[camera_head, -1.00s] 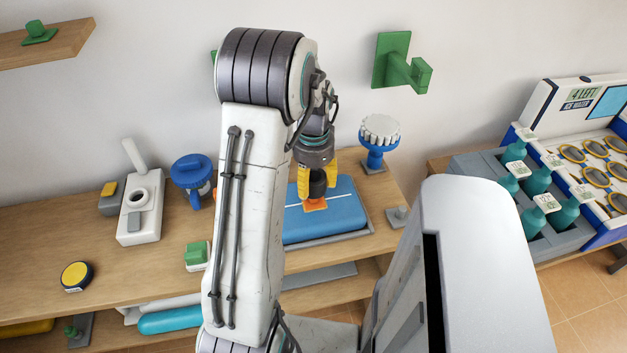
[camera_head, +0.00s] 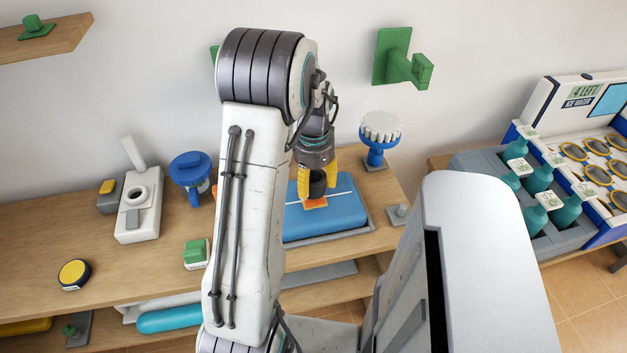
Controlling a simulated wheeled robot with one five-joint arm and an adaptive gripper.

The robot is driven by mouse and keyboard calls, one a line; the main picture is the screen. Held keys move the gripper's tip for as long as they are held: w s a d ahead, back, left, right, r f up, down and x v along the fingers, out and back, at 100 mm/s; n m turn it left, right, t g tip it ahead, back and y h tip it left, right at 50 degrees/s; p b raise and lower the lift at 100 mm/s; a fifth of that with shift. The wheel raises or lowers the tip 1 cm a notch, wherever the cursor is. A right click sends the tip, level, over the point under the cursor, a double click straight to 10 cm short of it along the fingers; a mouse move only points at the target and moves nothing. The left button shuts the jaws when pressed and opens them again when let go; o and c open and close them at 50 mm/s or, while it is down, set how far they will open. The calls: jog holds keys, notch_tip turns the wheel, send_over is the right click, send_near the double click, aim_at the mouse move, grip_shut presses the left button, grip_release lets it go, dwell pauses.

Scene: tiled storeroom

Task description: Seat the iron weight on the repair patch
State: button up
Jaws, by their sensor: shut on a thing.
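The weight's lower end is at the patch's back part in this view. I cannot tell whether it touches the patch or hangs just above it. The weight's upper part and far side are hidden by my gripper.
The blue block rests in a grey tray (camera_head: 330,238) on the wooden bench (camera_head: 120,265). A white-topped blue knob (camera_head: 378,130) stands behind it at right, and a grey post (camera_head: 398,213) at its right. A blue-lidded item (camera_head: 190,170) and green-topped box (camera_head: 195,253) are left.

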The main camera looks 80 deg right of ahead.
aim_at(314, 190)
jog(key=shift+f+b, duration=1.1)
jog(key=shift+f, duration=0.3)
jog(key=o, duration=1.3)
jog(key=shift+f, duration=0.1)
notch_tip(314, 190, up, 12)
jog(key=shift+r, duration=0.1)
dwell(0.4)
